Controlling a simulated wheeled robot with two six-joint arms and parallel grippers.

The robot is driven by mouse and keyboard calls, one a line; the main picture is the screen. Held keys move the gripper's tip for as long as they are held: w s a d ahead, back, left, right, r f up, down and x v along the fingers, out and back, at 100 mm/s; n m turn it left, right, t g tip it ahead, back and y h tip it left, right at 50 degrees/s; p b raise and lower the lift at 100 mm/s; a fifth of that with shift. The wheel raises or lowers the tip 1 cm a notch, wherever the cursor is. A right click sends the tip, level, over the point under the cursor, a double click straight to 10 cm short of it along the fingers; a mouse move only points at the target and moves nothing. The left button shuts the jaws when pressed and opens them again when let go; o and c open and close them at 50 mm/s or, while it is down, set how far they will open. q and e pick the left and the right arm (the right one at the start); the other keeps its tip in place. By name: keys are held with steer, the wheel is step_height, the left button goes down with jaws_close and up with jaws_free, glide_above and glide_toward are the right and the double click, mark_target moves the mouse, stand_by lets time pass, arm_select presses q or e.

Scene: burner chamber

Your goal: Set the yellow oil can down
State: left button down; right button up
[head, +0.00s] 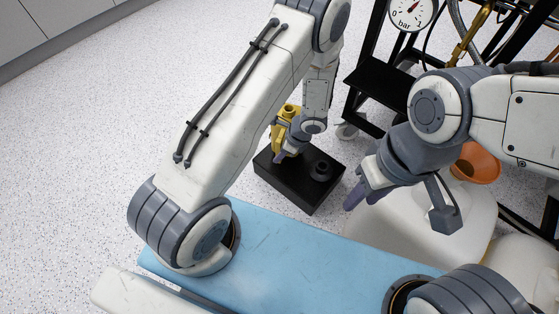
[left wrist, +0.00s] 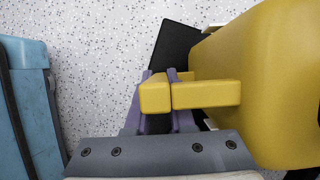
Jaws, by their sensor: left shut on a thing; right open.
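The yellow oil can (head: 278,137) is in my left gripper (head: 280,156), over the left part of a low black stand (head: 290,188) in the head view. In the left wrist view, the can's large yellow body (left wrist: 265,80) fills the right side. Its handle (left wrist: 205,94) lies between the purple fingers (left wrist: 160,76), which are shut on it. The can's underside is hidden, so I cannot tell whether it touches the stand. My right gripper (head: 360,190) is open and empty, to the right of the stand.
A round black fitting (head: 321,170) stands on the right part of the black stand. A black frame with a pressure gauge (head: 411,14) is behind. An orange funnel (head: 477,163) sits on a whitish tank (head: 400,232) at the right. The speckled floor (head: 80,150) at left is clear.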

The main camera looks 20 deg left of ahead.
arm_select(q)
steer(key=shift+f+b, duration=0.5)
steer(key=shift+f, duration=0.8)
arm_select(e)
steer(key=shift+f, duration=0.95)
arm_select(q)
steer(key=shift+f, duration=0.2)
steer(key=c, duration=0.8)
jaws_free()
steer(key=shift+o, duration=0.2)
arm_select(e)
steer(key=shift+f, duration=0.15)
